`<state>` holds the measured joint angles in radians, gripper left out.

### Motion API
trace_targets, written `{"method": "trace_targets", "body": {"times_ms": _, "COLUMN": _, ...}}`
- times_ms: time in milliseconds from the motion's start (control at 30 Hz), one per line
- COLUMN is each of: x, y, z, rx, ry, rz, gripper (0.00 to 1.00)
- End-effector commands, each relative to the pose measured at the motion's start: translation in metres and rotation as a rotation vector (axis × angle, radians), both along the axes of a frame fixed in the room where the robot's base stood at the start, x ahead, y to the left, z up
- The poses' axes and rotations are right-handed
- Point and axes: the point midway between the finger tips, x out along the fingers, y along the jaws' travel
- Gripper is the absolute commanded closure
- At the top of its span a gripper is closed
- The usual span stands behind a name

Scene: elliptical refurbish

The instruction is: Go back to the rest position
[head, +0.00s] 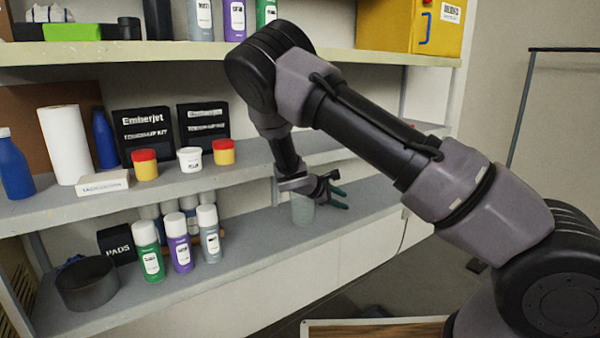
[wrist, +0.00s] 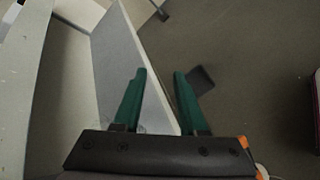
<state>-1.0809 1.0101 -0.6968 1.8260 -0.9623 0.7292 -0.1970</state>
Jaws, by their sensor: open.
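My gripper (head: 338,197) is at the right part of the lower shelf in the head view, with its green fingers pointing right. In the wrist view my gripper (wrist: 160,95) has its two green fingers apart, with nothing between them. A pale translucent cup (head: 303,210) stands on the lower shelf just below and behind the gripper; I cannot tell from this view whether they touch. My arm reaches from the lower right up to an elbow near the top shelf and down to the gripper.
The lower shelf (head: 255,258) holds several spray cans, a dark round tin (head: 87,287) and a black PADS box (head: 117,245). The middle shelf (head: 60,208) holds bottles, a paper roll (head: 62,145) and jars. A yellow case (head: 400,28) stands on top. Open floor lies right of the shelves.

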Motion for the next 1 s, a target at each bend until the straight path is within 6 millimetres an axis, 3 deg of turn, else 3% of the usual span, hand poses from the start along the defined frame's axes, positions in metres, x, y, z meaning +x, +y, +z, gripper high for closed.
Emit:
{"method": "trace_targets", "body": {"times_ms": 100, "x": -0.017, "y": -0.031, "z": 0.029, "rx": 0.189, "ry": -0.021, "rz": -0.182, "gripper": 0.58}}
{"method": "trace_targets", "body": {"times_ms": 400, "x": -0.073, "y": -0.079, "z": 0.107, "rx": 0.617, "ry": -0.089, "rz": -0.573, "gripper": 0.58}}
{"method": "trace_targets", "body": {"times_ms": 667, "x": -0.131, "y": -0.105, "z": 0.186, "rx": 0.961, "ry": -0.175, "rz": -0.843, "gripper": 0.58}}
{"method": "trace_targets", "body": {"times_ms": 1000, "x": -0.225, "y": -0.123, "z": 0.281, "rx": 1.359, "ry": -0.330, "rz": -1.082, "gripper": 0.58}}
